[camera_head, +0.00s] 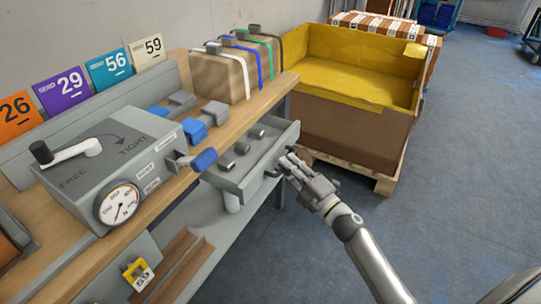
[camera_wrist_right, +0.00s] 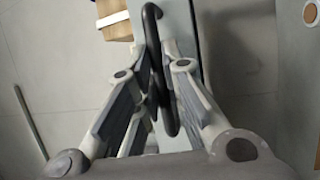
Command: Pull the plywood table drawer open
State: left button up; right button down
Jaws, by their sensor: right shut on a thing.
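The grey drawer (camera_head: 262,178) sits under the plywood table top (camera_head: 270,101) and stands out from it, so its inside shows. Several small dark metal parts (camera_head: 243,147) lie in it. My right gripper (camera_head: 287,166) is at the drawer's front, shut on the black handle (camera_head: 271,174). In the right wrist view the curved black handle (camera_wrist_right: 152,35) passes between the fingers of the gripper (camera_wrist_right: 160,98), and the grey drawer front (camera_wrist_right: 182,25) lies behind it. The fingers hide part of the handle. My left gripper is out of view.
A grey device with a dial gauge (camera_head: 119,204) and several blue and grey clamps (camera_head: 195,130) stand on the table. Strapped boxes (camera_head: 218,77) are behind them. A large yellow-lined crate (camera_head: 350,135) on a pallet stands beyond the drawer. The floor (camera_head: 440,190) at right is clear.

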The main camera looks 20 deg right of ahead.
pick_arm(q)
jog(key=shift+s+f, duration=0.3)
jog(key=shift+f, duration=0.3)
pick_arm(e)
jog(key=shift+s+d, duration=0.85)
jog(key=shift+s, duration=0.25)
jog(key=shift+s+d, duration=0.8)
jog(key=shift+s, duration=0.25)
jog(key=shift+f, duration=0.1)
jog(key=c, duration=1.5)
grip_release()
jog(key=v, duration=1.2)
